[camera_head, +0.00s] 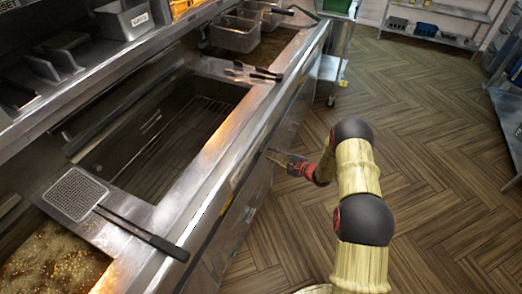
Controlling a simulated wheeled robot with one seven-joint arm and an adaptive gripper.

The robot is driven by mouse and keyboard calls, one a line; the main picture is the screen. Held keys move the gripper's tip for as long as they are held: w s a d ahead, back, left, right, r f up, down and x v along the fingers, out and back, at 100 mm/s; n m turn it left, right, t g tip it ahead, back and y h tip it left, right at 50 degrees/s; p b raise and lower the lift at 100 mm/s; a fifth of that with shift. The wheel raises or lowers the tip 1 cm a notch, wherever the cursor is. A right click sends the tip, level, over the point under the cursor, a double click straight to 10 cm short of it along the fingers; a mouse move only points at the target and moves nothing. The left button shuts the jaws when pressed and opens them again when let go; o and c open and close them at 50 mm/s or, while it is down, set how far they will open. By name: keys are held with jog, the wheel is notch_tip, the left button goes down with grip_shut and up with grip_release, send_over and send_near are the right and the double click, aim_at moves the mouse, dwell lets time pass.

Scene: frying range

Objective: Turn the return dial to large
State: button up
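My gripper (274,157) is at the front panel (262,180) of the fryer range, just below the counter's front edge. My arm reaches to it from the lower right. The fingertips point left at the panel and are close to it or touching it; I cannot tell which. They are too small to show whether they are open or shut. I cannot make out the return dial or its markings; the steep view hides most of the panel's face.
A skimmer (75,195) lies across the fryer, its black handle (157,240) reaching the front edge. Tongs (252,72) lie farther back on the counter. Hot oil (50,262) bubbles at lower left. A wheeled steel cart (340,45) stands beyond the range. The wooden floor (440,150) at right is clear.

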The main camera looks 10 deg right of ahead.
aim_at(262, 150)
jog(key=b+x, duration=0.2)
jog(key=x, duration=0.5)
jog(key=shift+w+a+f, duration=0.15)
jog(key=shift+w+a, duration=0.05)
jog(key=shift+a, duration=0.05)
grip_shut()
